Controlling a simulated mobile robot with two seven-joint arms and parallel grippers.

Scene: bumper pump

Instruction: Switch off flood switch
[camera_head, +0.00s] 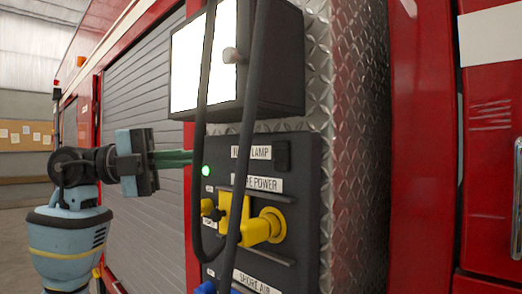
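The flood switch is a dark rocker (283,155) on the black panel. It sits just right of a white label (252,152) that reads partly as "LAMP", its first letters behind a black cable. I cannot tell the rocker's position. A lit white flood lamp (190,65) in a black housing is above the panel, and a small green light (206,170) glows at the panel's left edge. My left gripper (187,158) has green fingers close together with nothing visible between them. It is left of the panel, pointing right, apart from the switch. My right gripper is not in view.
Two black cables (247,110) hang in front of the lamp and panel, between my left gripper and the switch. A yellow plug (262,226) projects below the switch. Diamond plate (345,150) and red truck body (420,150) lie to the right.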

